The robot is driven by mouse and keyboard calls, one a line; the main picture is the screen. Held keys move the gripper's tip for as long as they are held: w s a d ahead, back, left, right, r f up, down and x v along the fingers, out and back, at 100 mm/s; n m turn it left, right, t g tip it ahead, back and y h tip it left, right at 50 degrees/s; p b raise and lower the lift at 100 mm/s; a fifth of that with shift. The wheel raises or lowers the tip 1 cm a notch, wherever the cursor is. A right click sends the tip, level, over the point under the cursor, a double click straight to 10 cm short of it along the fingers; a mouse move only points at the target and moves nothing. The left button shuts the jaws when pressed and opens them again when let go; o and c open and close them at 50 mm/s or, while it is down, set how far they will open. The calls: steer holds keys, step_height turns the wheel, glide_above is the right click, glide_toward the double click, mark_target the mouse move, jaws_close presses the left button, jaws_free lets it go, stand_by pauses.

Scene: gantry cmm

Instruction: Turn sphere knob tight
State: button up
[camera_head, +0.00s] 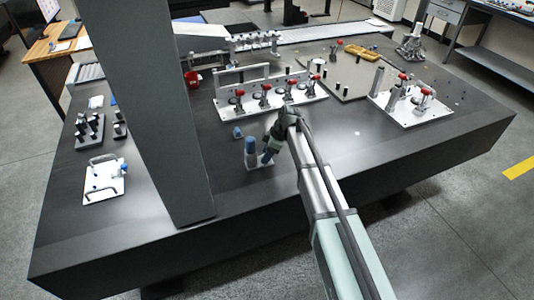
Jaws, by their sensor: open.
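No sphere knob can be told apart for certain in this view. A small grey-white stand (260,164) near the middle of the dark table carries an upright blue-topped cylinder (250,147). My arm reaches in from the lower right, and my gripper (269,148) is at the right side of this stand, close to the cylinder. The gripper is open; its fingertips are small and partly merge with the blue parts there, so I cannot tell whether it touches anything. A small blue piece (238,132) lies just behind the stand.
A thick grey column (150,120) rises left of the stand. Behind it is a fixture plate with red-tipped clamps (270,105). Another clamp plate (412,112) is at right. A white tray with handles (103,183) lies at left. The front right tabletop is clear.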

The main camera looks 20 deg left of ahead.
jaws_close()
stand_by(0.4)
steer(key=shift+s+m, duration=0.1)
steer(key=shift+m, duration=0.2)
steer(key=m+t, duration=0.1)
steer(key=m, duration=0.2)
steer(key=shift+s+t, duration=0.15)
steer(key=shift+t, duration=0.15)
steer(key=shift+s+m+t, duration=0.1)
steer(key=shift+m+t, duration=0.6)
steer(key=shift+m, duration=1.3)
jaws_free()
